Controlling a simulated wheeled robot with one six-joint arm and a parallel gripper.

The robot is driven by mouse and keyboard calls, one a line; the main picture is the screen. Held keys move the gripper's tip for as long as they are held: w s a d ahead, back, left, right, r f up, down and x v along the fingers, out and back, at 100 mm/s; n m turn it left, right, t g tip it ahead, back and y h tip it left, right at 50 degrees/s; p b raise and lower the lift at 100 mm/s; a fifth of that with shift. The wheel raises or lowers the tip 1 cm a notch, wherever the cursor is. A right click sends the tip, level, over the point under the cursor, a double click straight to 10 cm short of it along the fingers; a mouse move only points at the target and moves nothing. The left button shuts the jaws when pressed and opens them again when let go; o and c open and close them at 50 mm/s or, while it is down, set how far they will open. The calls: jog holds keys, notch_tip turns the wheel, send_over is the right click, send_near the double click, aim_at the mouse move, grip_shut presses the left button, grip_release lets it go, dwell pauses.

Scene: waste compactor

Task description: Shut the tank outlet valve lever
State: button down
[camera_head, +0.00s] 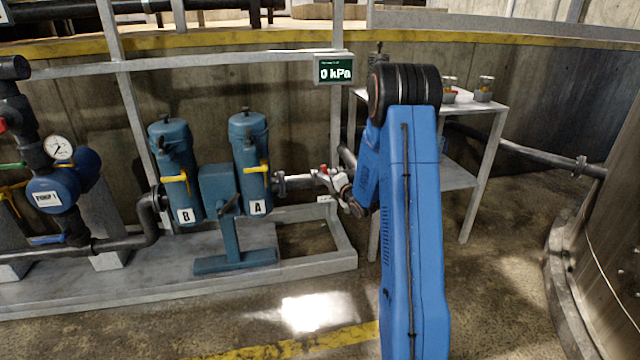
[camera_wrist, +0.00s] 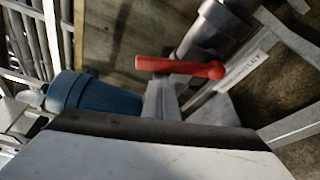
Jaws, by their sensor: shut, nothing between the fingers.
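The red valve lever (camera_wrist: 180,66) lies crosswise in the wrist view, over the grey outlet pipe (camera_wrist: 205,38). Its hub end is at the right, beside a white label (camera_wrist: 245,70) that seems to read OUTLET. My gripper (camera_wrist: 162,92) is shut and empty, with its tips close to the lever; I cannot tell whether they touch. In the head view a small red part of the lever (camera_head: 324,168) shows by the pipe, right of filter A (camera_head: 251,160). My gripper (camera_head: 338,180) is beside it, partly hidden by my blue arm.
Filter B (camera_head: 176,175) and a blue stand (camera_head: 228,220) are on the grey skid left of the valve. A gauge display (camera_head: 335,70) reads 0 kPa. A metal table (camera_head: 475,105) stands behind my arm. The floor in front of the skid is clear.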

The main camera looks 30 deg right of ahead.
jog(key=shift+s+d+r+m+t, duration=0.1)
jog(key=shift+d+r+m+t, duration=0.1)
jog(key=shift+d+m, duration=0.3)
jog(key=shift+s+d+r+m+t, duration=0.1)
jog(key=shift+d+r+m+t, duration=0.1)
jog(key=shift+d+m, duration=0.25)
jog(key=shift+s+d+r, duration=0.15)
jog(key=shift+d, duration=0.3)
